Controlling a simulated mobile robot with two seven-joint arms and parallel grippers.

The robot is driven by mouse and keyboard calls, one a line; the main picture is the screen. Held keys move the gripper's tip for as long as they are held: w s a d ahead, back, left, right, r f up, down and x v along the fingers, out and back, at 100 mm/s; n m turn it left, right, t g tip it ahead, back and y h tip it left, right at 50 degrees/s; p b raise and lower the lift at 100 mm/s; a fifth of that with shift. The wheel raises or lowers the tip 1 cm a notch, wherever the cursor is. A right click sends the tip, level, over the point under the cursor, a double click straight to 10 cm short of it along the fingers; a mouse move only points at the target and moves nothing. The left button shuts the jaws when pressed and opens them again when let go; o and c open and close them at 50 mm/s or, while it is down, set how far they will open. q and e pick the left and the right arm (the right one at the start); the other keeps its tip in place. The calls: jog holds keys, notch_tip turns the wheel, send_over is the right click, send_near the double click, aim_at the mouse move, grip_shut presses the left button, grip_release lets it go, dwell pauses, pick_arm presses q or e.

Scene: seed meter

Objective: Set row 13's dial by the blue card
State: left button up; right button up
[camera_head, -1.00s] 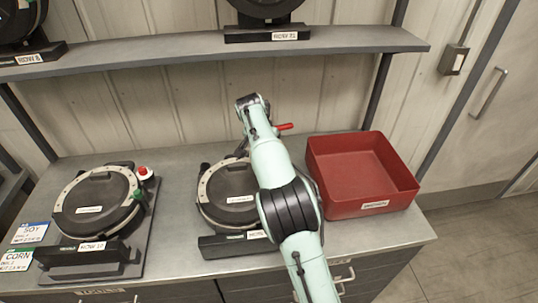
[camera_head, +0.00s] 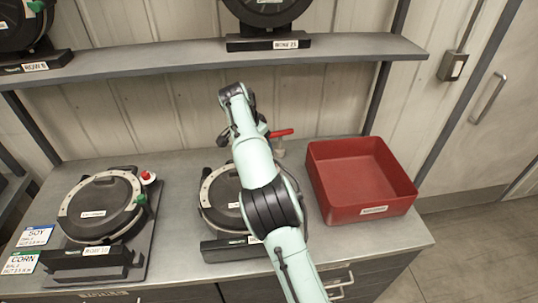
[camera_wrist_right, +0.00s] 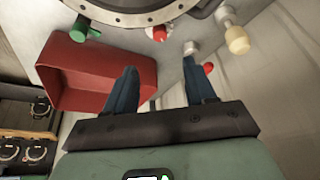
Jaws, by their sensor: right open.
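Two round black seed meters with pale rims stand on the counter, a left meter (camera_head: 100,205) and a middle meter (camera_head: 222,190). The left meter's label (camera_head: 96,250) seems to start with ROW 1; its last digit is unclear. It carries a white-and-red knob (camera_head: 148,177) and a green knob (camera_head: 141,200). The blue card (camera_head: 36,235), reading SOY, lies left of it. My right arm crosses in front of the middle meter. My right gripper (camera_wrist_right: 160,88) is open and empty, below a meter rim (camera_wrist_right: 125,15) with green, red and cream knobs. My left gripper is not in view.
A green CORN card (camera_head: 22,262) lies below the blue one. A red bin (camera_head: 362,180) stands at the counter's right. A red handle (camera_head: 281,133) sticks out behind my arm. A shelf (camera_head: 200,62) with more meters runs above.

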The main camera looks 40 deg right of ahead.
pick_arm(q)
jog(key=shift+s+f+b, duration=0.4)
jog(key=shift+b, duration=0.05)
pick_arm(e)
jog(key=x, duration=1.3)
jog(key=shift+f, duration=0.3)
